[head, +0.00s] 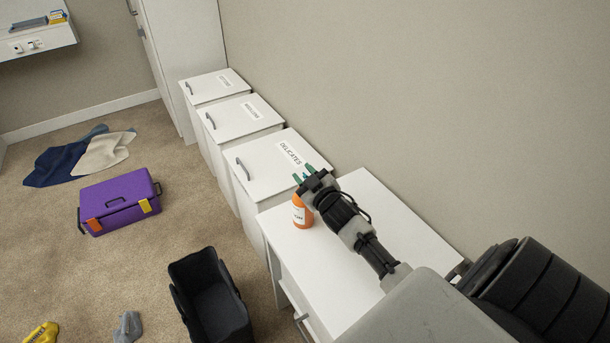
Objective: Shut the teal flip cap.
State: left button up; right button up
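An orange bottle (301,213) with a white label stands upright on the white cabinet top, near its far left corner. My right gripper (303,173) is over the bottle's top, reaching in from the lower right. I cannot tell whether the gripper touches the bottle. My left gripper is not in view.
The white cabinet top (350,262) is otherwise clear. Lidded white hampers, one marked DELICATES (263,178), line the wall. On the carpet are a purple toolbox (118,200), a black open bin (212,300), clothes (70,162), a grey cloth (128,327) and a yellow item (41,335).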

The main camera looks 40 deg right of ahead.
jog(key=shift+s, duration=0.1)
jog(key=shift+s+f, duration=0.1)
jog(key=shift+s, duration=0.2)
jog(key=s+a+b, duration=0.1)
jog(key=s, duration=0.9)
jog(key=shift+a, duration=0.1)
